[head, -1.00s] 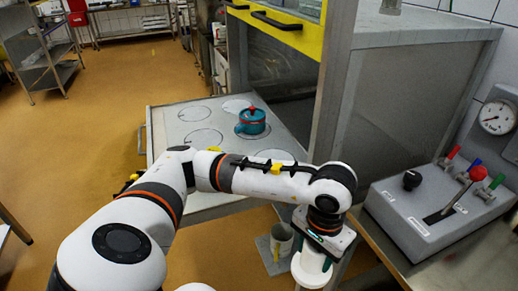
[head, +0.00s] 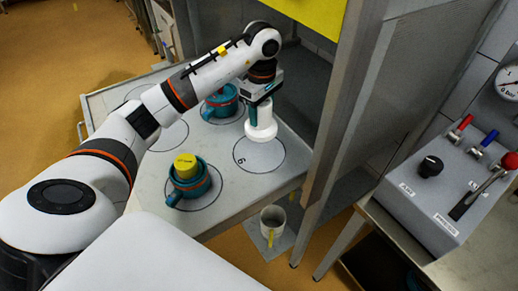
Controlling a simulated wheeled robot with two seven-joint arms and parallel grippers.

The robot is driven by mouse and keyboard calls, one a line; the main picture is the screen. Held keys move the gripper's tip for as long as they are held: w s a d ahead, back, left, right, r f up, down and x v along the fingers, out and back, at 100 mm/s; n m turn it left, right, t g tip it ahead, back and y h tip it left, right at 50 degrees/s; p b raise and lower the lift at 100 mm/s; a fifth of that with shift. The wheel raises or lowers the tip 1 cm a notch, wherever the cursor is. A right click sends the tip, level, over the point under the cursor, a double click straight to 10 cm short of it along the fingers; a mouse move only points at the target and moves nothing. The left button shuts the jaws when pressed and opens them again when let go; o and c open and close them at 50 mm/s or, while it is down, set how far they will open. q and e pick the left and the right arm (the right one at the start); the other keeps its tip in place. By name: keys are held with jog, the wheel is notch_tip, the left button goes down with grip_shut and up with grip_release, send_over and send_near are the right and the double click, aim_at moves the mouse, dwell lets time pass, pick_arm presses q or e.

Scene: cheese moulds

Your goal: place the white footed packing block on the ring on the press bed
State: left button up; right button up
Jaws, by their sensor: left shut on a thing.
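My left gripper (head: 262,98) is shut on the white footed packing block (head: 261,124), which hangs upright below it with its wider foot down. The block is at the far edge of a drawn ring (head: 259,163) marked with a digit, on the right of the grey press bed (head: 218,217). I cannot tell whether its foot touches the bed. A teal mould (head: 220,104) stands behind and left of the block, partly hidden by my arm. Another teal mould (head: 189,192) with a yellow block (head: 186,165) on top stands at the front. My right gripper is out of view.
A press frame post (head: 340,110) rises close to the right of the bed. A mug (head: 272,220) stands below the bed's front right corner. A grey control box (head: 430,190) with levers is at the right. The drawn ring's front part is bare.

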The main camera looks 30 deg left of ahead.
aim_at(259, 128)
pick_arm(q)
jog(key=shift+w+a+f+n, duration=0.1)
jog(key=shift+a+f+n, duration=0.2)
jog(key=shift+n, duration=0.2)
jog(key=f, duration=0.2)
jog(key=f+p, duration=0.1)
jog(key=f, duration=0.2)
jog(key=shift+w+a+f, duration=0.1)
jog(key=shift+a+f, duration=0.05)
jog(key=shift+a, duration=0.05)
jog(key=shift+f+p, duration=0.4)
jog(key=shift+f, duration=0.2)
notch_tip(259, 128, down, 3)
jog(key=shift+r+p, duration=0.1)
jog(key=shift+p, duration=0.2)
jog(key=shift+f+b, duration=0.25)
jog(key=shift+b, duration=0.05)
jog(key=o, duration=1.2)
